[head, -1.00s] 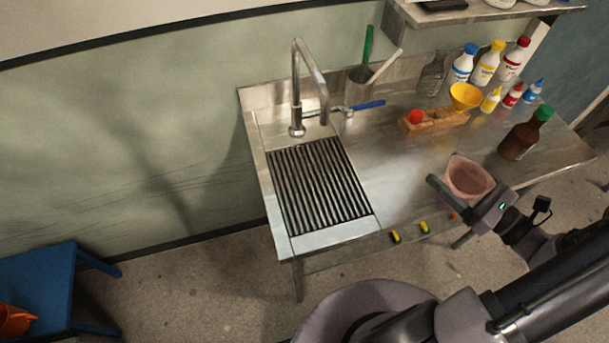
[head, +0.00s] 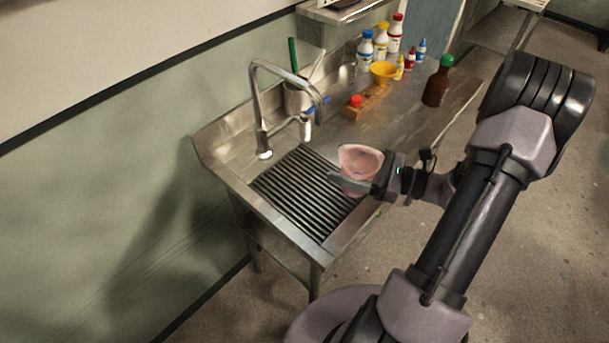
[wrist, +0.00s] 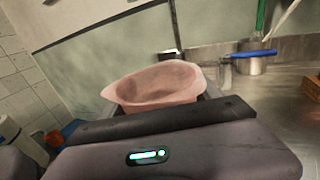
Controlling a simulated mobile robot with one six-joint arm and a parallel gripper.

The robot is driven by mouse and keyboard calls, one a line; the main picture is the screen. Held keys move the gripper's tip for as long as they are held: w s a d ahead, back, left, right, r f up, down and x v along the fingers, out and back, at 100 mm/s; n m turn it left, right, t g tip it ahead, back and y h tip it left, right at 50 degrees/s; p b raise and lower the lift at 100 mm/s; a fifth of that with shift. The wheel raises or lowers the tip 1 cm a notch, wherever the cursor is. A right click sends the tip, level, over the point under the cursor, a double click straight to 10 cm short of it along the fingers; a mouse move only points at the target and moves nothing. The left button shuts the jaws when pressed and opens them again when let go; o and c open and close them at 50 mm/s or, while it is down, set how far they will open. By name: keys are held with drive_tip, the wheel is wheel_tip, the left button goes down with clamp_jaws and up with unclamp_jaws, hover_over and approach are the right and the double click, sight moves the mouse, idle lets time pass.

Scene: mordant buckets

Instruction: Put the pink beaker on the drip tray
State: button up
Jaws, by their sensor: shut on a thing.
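The pink beaker (head: 361,160) is held in my gripper (head: 358,184), which is shut on it. In the head view it shows over the right edge of the drip tray, and I cannot tell its exact height above it. The drip tray (head: 296,195) is a dark slatted grille set in the steel bench, with no object seen resting on it. In the wrist view the beaker (wrist: 160,86) sits close in front of the gripper's dark bar, its rim tilted in the picture; its lower part is hidden.
A curved steel tap (head: 256,100) stands at the tray's back edge. A wooden block with a red piece (head: 366,103), a yellow funnel bowl (head: 384,72), several bottles and a brown bottle (head: 436,85) stand further along the bench. The tray's left part is clear.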

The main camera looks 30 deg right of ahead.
drive_tip(key=w+a+f+b, duration=0.1)
drive_tip(key=w+a, duration=0.1)
drive_tip(key=w+a+f+b, duration=0.1)
drive_tip(key=w+a+f, duration=0.1)
drive_tip(key=a, duration=0.1)
drive_tip(key=w+a+f+b, duration=0.1)
drive_tip(key=w+a+b, duration=0.1)
drive_tip(key=shift+a+f, duration=0.15)
drive_tip(key=shift+f, duration=0.25)
drive_tip(key=shift+r, duration=0.2)
drive_tip(key=o, duration=1.1)
drive_tip(key=shift+f, duration=0.2)
drive_tip(key=o, duration=0.4)
drive_tip(key=shift+o, duration=0.2)
drive_tip(key=shift+r, duration=0.15)
